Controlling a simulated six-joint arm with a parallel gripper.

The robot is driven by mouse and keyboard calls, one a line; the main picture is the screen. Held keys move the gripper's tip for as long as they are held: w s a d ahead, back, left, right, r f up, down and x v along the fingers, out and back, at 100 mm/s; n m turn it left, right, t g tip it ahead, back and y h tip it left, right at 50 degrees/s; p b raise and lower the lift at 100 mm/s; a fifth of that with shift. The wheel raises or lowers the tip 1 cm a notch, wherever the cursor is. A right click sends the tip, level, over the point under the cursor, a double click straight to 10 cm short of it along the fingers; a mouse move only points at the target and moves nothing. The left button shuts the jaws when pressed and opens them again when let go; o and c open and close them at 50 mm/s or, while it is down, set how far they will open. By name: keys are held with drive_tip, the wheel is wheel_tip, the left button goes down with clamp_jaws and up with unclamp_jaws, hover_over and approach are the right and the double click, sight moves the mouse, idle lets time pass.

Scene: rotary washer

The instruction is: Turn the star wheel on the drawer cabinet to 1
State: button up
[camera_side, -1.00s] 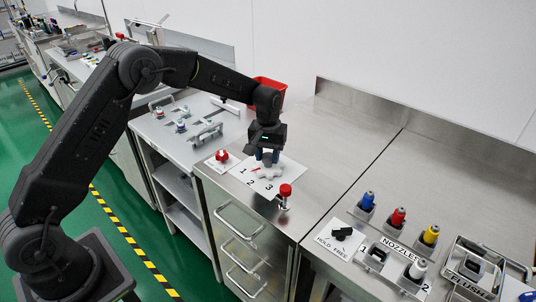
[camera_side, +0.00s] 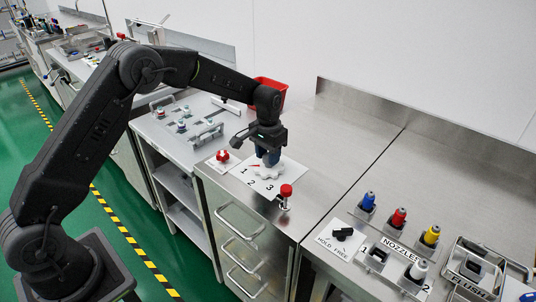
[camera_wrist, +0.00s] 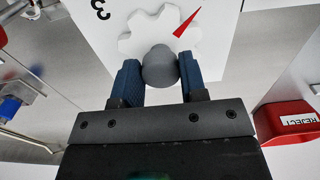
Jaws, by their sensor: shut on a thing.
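The star wheel (camera_side: 266,173) is a pale toothed disc on a white plate (camera_side: 284,168) marked 1, 2 and 3, on top of the drawer cabinet (camera_side: 322,142). My gripper (camera_side: 268,160) points down over it. In the wrist view, its blue fingers (camera_wrist: 159,72) are shut on the round grey knob (camera_wrist: 160,68) in the middle of the star wheel (camera_wrist: 150,35). A red pointer (camera_wrist: 186,23) lies at the wheel's upper right, and the numeral 3 shows upside down at upper left. The exact number it indicates cannot be told.
A red knob on a small plate (camera_side: 222,156) stands left of the wheel. A red-topped post (camera_side: 286,191) stands close in front. A red reject bin (camera_wrist: 293,127) is nearby. The cabinet top to the right is clear.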

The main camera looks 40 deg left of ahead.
drive_tip(key=shift+r, duration=0.1)
drive_tip(key=o, duration=0.9)
drive_tip(key=shift+r, duration=6.85)
